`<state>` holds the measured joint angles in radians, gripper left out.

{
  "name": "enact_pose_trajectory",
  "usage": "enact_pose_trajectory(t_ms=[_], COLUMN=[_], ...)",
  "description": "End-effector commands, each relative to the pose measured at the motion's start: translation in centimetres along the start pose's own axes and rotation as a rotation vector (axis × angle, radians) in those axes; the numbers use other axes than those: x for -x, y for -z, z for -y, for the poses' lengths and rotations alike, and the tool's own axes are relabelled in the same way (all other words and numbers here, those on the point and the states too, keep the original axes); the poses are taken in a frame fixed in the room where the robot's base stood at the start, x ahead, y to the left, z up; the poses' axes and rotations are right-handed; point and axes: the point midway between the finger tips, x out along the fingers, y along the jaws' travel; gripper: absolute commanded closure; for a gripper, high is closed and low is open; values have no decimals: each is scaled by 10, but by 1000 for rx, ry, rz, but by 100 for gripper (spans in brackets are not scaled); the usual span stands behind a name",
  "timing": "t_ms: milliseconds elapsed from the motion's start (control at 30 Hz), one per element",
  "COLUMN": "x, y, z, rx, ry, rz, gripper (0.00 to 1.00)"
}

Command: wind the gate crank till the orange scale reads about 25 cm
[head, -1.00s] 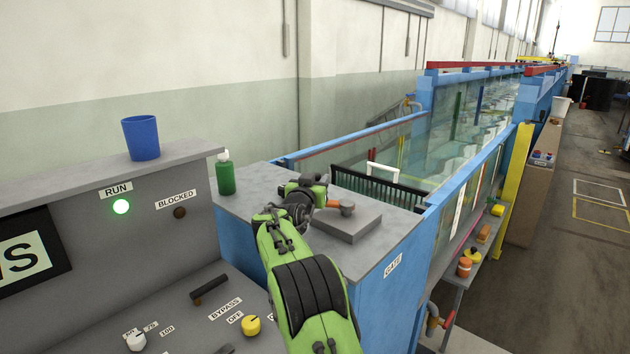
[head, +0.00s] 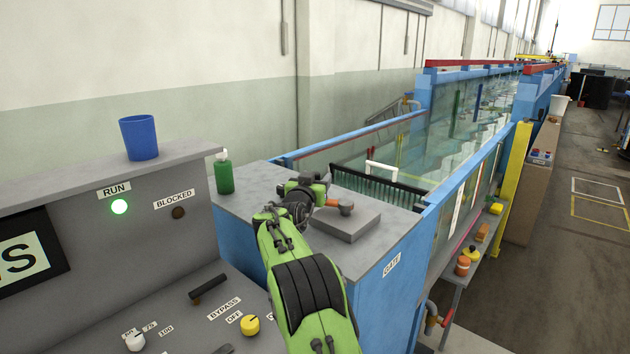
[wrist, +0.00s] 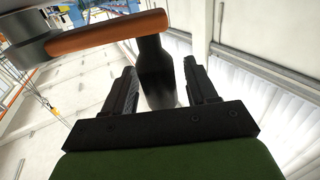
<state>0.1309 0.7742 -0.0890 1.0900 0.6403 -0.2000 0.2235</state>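The crank has a grey hub (head: 346,207) on a grey plate (head: 350,226) and an orange arm (head: 332,203) pointing left toward my gripper. In the wrist view the orange arm (wrist: 105,35) runs from the grey hub (wrist: 35,38) to a black handle (wrist: 156,72). My gripper (wrist: 160,80) has one finger on each side of the handle, with narrow gaps visible, so it looks open around it. In the head view my wrist hides the handle. A GATE label (head: 391,264) is on the blue stand below. I cannot make out the orange scale or any reading.
A green bottle (head: 223,173) stands left of my arm on the crank's bench. A blue cup (head: 139,137) stands on the console, whose RUN lamp (head: 119,207) glows green. The glass flume (head: 470,190) and a dark slatted rack (head: 375,188) lie behind the crank.

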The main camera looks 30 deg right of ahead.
Motion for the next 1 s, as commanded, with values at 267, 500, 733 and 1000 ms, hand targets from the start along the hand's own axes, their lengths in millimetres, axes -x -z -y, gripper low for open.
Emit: enact_pose_trajectory(t_ms=[267, 500, 733, 1000], x=[14, 76, 135, 158], y=[0, -1, -1, 0], z=[1, 2, 1, 0], rx=[0, 0, 1, 0], ry=[2, 6, 5, 0], rz=[1, 1, 0, 0], gripper=[43, 43, 43, 43])
